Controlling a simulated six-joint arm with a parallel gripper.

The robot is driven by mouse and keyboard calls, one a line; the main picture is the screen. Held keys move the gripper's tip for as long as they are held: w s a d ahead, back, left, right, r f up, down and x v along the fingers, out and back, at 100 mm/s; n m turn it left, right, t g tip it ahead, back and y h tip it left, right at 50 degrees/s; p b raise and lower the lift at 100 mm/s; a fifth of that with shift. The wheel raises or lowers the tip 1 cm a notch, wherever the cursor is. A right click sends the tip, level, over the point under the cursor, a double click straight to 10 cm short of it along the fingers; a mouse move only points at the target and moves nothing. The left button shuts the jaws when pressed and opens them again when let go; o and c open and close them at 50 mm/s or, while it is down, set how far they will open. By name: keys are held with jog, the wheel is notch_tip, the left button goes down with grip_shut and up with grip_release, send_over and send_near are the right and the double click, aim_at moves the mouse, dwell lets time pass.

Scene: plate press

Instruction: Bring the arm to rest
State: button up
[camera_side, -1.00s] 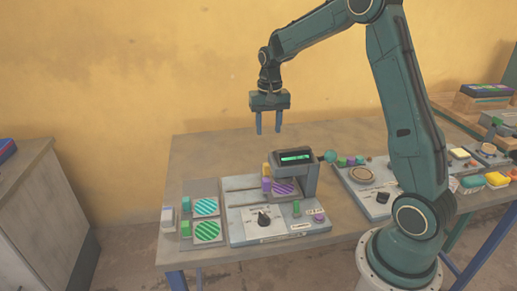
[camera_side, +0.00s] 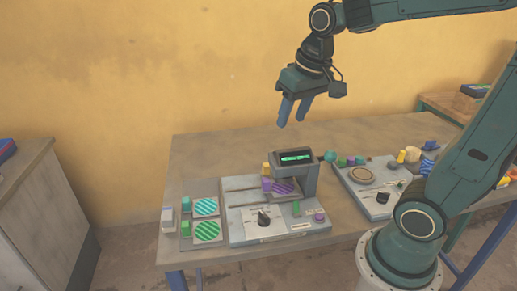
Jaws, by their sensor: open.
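My gripper (camera_side: 293,112) hangs in the air above the back of the table, tilted, with its two blue fingers apart and nothing between them. It is well clear of the plate press (camera_side: 296,160), which stands below it on a grey base. The press has a lit green display on its head. A purple striped plate (camera_side: 284,187) lies under the press head.
A second grey unit with a round disc (camera_side: 362,176) stands right of the press, with several small coloured blocks behind it. My arm hides part of the right side. A grey cabinet (camera_side: 42,210) stands at the left. The table's back left (camera_side: 215,155) is clear.

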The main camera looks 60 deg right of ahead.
jog(key=s+a+n+t, duration=0.2)
jog(key=s+a+n, duration=0.1)
jog(key=s, duration=0.8)
jog(key=shift+s+a+f+n+y, duration=0.25)
jog(key=shift+a+f+n+y, duration=0.1)
jog(key=shift+a, duration=0.45)
